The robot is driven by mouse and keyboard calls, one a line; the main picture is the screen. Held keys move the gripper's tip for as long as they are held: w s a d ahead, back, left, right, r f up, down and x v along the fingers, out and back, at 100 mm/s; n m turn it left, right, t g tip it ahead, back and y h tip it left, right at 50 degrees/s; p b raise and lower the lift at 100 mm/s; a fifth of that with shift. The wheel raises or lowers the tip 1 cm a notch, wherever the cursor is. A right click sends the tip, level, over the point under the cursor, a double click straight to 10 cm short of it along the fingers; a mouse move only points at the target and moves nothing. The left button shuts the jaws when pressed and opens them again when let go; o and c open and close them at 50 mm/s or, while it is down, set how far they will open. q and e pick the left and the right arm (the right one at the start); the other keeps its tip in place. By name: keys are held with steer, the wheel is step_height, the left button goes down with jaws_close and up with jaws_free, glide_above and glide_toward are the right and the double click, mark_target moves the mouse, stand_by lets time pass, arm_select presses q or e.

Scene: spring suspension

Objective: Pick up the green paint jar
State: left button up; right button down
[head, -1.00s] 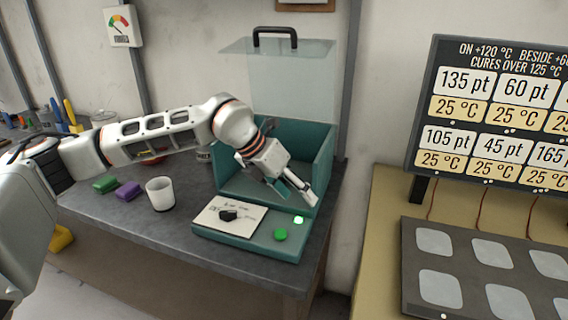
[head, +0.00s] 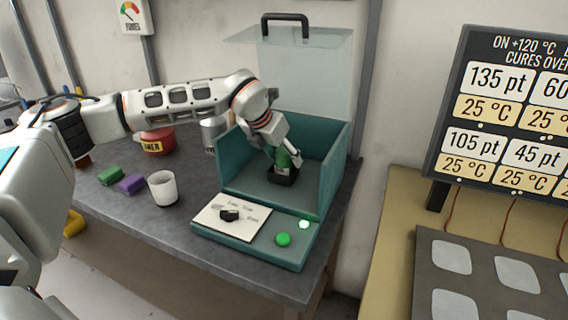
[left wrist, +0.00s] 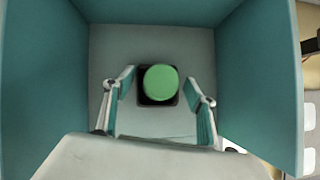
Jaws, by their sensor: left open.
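The green paint jar (head: 283,158) stands upright in a black holder (head: 282,177) on the floor of an open teal box. In the left wrist view its round green top (left wrist: 161,82) shows ahead of my fingers, inside the dark square holder (left wrist: 158,99). My left gripper (head: 284,160) is inside the box at the jar and partly hides it in the head view. In the left wrist view the left gripper (left wrist: 164,98) is open, with one finger on each side of the jar and gaps between. My right gripper is not in view.
The teal box (head: 333,162) has walls around the jar, and its clear lid (head: 305,80) is raised. A panel with a dial (head: 229,215) and green button (head: 283,239) is in front.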

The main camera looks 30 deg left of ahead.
arm_select(q)
steer(key=shift+w+f, duration=0.35)
steer(key=shift+f, duration=0.15)
steer(key=c, duration=1.4)
steer(key=shift+r, duration=0.1)
steer(key=shift+c, duration=0.7)
steer(key=shift+r, duration=0.1)
